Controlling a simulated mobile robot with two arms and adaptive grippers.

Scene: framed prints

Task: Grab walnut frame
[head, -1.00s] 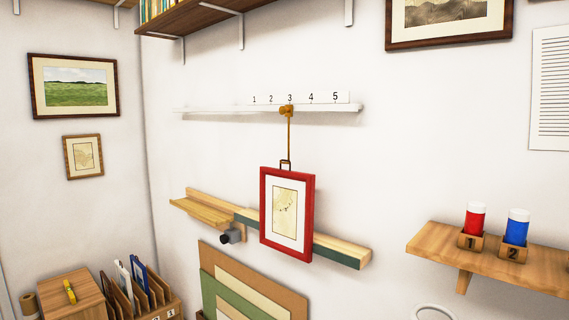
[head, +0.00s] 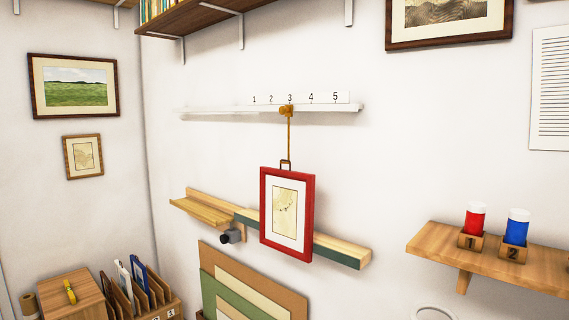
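I cannot tell for sure which frame is the walnut one. Several frames stand upright in slots of the wooden rack (head: 165,302) at the lower left: one with a white edge (head: 124,282), one blue (head: 140,272) and a brown one (head: 107,288). Brown frames also hang on the walls: a landscape (head: 73,86), a small print (head: 83,157) below it, and a dark one (head: 450,40) at the upper right, cut off by the picture's edge. Neither of my grippers is in view.
A red frame (head: 264,220) hangs by a cord from a hook (head: 286,111) under number 3 on the white rail (head: 215,110). A ledge (head: 340,248) runs behind it. Red (head: 475,219) and blue (head: 518,226) bottles stand on the right shelf (head: 440,240).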

